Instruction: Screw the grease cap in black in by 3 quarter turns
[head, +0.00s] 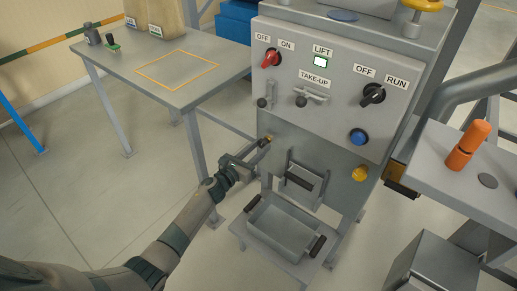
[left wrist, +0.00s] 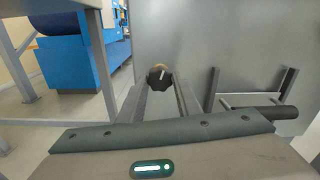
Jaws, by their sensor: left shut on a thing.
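The black grease cap (left wrist: 160,77) shows in the left wrist view with a pale mark on its face and a brass-coloured part behind it, against the grey cabinet front. My left gripper (left wrist: 160,86) is shut on the cap, with one finger on each side of it. In the head view my left gripper (head: 264,144) reaches the lower left of the cabinet front, and it mostly hides the cap there. My right gripper is not in view.
A yellow knob (head: 360,174) sits lower right. A grey bin (head: 283,228) with black handles stands below. A table (head: 150,62) is at left; a side shelf (head: 450,150) is at right.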

